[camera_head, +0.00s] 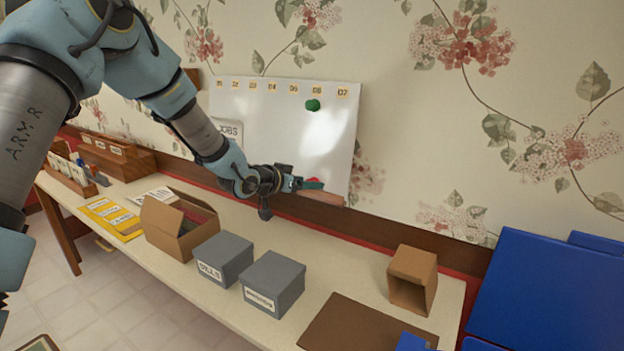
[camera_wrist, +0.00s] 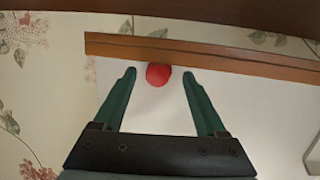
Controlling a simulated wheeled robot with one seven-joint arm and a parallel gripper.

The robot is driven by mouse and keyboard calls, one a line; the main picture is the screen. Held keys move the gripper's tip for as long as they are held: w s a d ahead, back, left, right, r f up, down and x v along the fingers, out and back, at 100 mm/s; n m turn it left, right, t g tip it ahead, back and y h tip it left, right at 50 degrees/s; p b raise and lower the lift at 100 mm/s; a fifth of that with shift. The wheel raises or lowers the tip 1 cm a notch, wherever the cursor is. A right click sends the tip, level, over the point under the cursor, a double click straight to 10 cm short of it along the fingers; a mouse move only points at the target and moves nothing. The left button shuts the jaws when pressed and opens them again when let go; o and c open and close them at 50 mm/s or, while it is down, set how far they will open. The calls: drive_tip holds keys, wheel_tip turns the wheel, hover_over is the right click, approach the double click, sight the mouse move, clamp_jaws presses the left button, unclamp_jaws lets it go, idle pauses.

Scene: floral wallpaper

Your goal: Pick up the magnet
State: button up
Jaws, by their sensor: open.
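A red round magnet (camera_wrist: 158,74) is on the whiteboard, close to its wooden bottom ledge. In the head view the red magnet (camera_head: 314,184) shows just past my gripper's tip, partly hidden. My gripper (camera_head: 298,184) is open at the lower part of the board. In the wrist view its two green fingers stand apart, with the red magnet between and slightly beyond their tips. I cannot tell whether either finger touches it. A green magnet (camera_head: 313,105) sits higher on the whiteboard (camera_head: 260,112), near the number 06.
The wooden ledge (camera_head: 322,198) runs right below the red magnet. Below is a long table (camera_head: 340,270) with grey boxes (camera_head: 273,284), an open cardboard box (camera_head: 180,222) and a brown box (camera_head: 412,279). Blue panels (camera_head: 540,285) stand at right.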

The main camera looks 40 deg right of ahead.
drive_tip(key=shift+d+f, duration=0.1)
drive_tip(key=shift+d, duration=0.1)
clamp_jaws()
idle(0.5)
